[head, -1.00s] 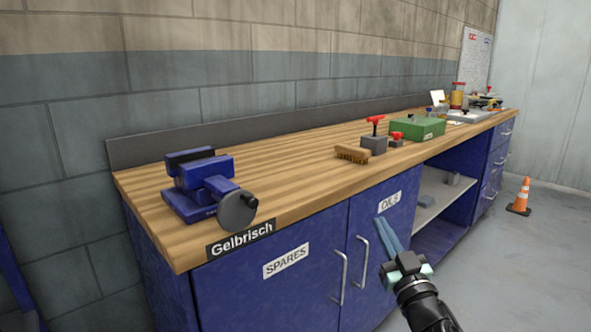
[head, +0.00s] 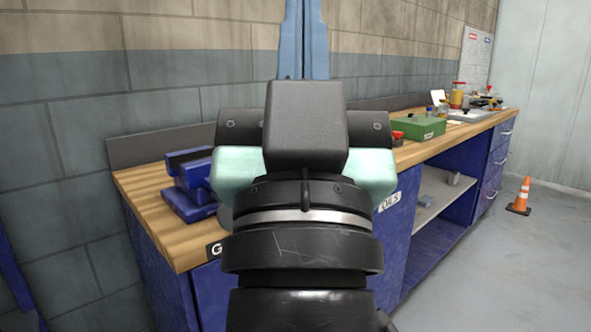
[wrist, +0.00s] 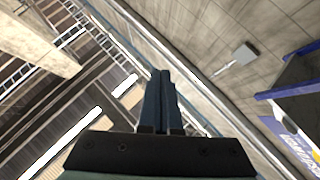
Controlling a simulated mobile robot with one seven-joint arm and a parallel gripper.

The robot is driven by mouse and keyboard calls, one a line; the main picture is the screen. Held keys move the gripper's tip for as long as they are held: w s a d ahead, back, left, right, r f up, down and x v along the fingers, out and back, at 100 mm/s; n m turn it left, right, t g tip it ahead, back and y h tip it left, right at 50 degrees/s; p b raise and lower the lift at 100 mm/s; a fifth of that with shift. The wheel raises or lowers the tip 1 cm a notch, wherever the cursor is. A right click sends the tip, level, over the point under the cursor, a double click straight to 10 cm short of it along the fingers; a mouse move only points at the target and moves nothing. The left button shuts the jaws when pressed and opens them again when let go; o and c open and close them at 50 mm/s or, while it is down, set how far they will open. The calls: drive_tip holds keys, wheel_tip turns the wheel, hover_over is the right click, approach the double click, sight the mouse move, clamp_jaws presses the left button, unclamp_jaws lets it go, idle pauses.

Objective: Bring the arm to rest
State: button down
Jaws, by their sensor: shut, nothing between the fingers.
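My gripper (head: 304,38) fills the middle of the head view, close to the camera, with its two blue fingers pointing up and shut together. Nothing is between them. In the wrist view the shut fingers (wrist: 160,100) point up into open air, with the wall and overhead structure beyond. My arm hides the middle of the workbench (head: 150,205) in the head view. The gripper touches nothing that I can see.
A blue vise (head: 188,190) stands on the bench's near left end, partly hidden. A green box (head: 418,128) and several small items are toward the far end. An orange cone (head: 521,196) stands on the clear floor (head: 500,265) at right.

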drive_tip(key=s+r+p, duration=0.3)
drive_tip(key=r+p, duration=2.7)
drive_tip(key=shift+a+r, duration=0.2)
drive_tip(key=shift+a, duration=0.1)
